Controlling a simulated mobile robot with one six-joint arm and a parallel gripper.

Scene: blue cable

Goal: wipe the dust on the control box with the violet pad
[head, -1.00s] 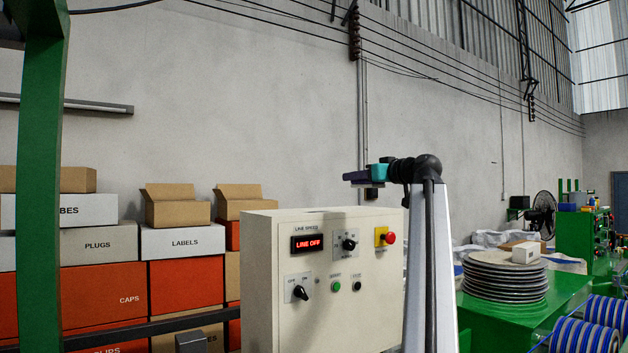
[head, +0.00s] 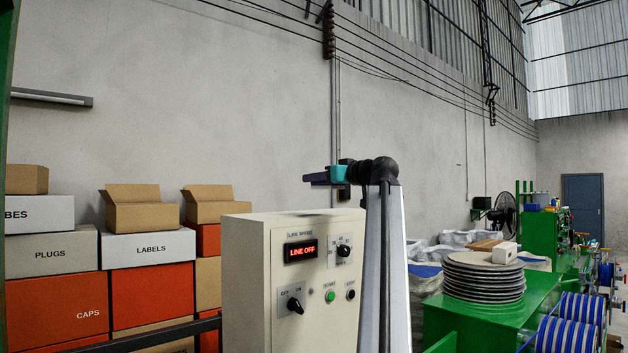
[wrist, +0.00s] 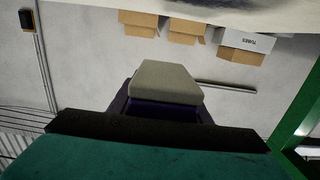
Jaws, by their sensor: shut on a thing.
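The cream control box (head: 250,270) stands at lower centre in the head view, with a lit LINE OFF display and knobs on its front. A faint dark patch (head: 310,214) shows on its top, too thin to judge clearly. My gripper (head: 333,175), with teal parts, is shut on the violet pad (head: 318,181) and holds it level above the box, apart from it. In the wrist view the violet pad (wrist: 120,103) with a grey block (wrist: 165,82) sticks out past my gripper's dark edge (wrist: 160,130).
Labelled cartons (head: 150,247) are stacked at left behind the box. To the right stand a green machine (head: 480,325) with stacked discs (head: 484,275) and blue reels (head: 580,315). The air around the pad is clear. A pale surface (wrist: 190,12) crosses the top of the wrist view.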

